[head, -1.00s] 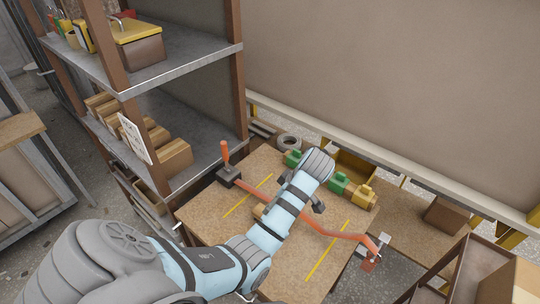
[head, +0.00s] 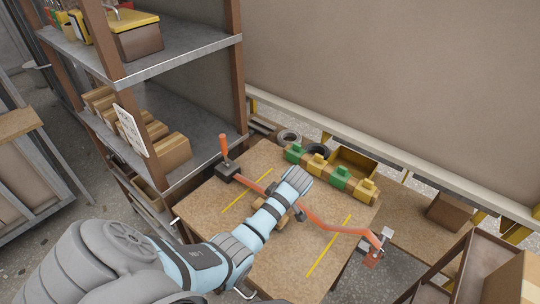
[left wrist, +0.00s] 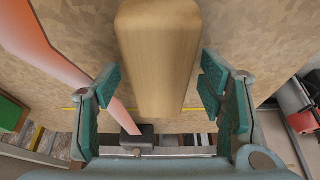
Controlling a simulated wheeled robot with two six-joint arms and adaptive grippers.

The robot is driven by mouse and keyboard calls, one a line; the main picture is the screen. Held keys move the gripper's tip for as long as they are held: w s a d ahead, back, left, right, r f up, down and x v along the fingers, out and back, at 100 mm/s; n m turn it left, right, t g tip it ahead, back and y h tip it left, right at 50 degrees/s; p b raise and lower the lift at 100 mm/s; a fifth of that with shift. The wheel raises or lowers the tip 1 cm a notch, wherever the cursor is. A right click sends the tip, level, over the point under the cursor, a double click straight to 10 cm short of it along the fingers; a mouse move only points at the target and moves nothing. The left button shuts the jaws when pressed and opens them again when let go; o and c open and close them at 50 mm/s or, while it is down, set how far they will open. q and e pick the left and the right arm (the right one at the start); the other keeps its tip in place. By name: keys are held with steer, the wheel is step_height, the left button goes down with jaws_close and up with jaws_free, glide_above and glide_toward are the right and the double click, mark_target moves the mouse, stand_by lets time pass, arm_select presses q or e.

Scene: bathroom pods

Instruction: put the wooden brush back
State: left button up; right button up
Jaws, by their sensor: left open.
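The wooden brush (left wrist: 158,60) shows in the left wrist view as a pale, rounded wooden block, with no bristles visible. My left gripper (left wrist: 160,82) is open, with one teal finger on each side of the block and a visible gap at both sides. In the head view my left arm reaches over the middle of the worktable (head: 225,205). Its wrist and forearm hide most of the gripper and the brush there. I cannot tell how high the brush sits. My right gripper is not in view.
A bent orange bar (head: 325,229) crosses the table beside the gripper, from a dark block (head: 228,172). A shelf rack (head: 190,68) stands left. The table's front part is clear.

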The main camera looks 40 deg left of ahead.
arm_select(q)
steer(key=shift+f, duration=0.2)
stand_by(0.3)
steer(key=c, duration=1.5)
steer(key=shift+r, duration=0.1)
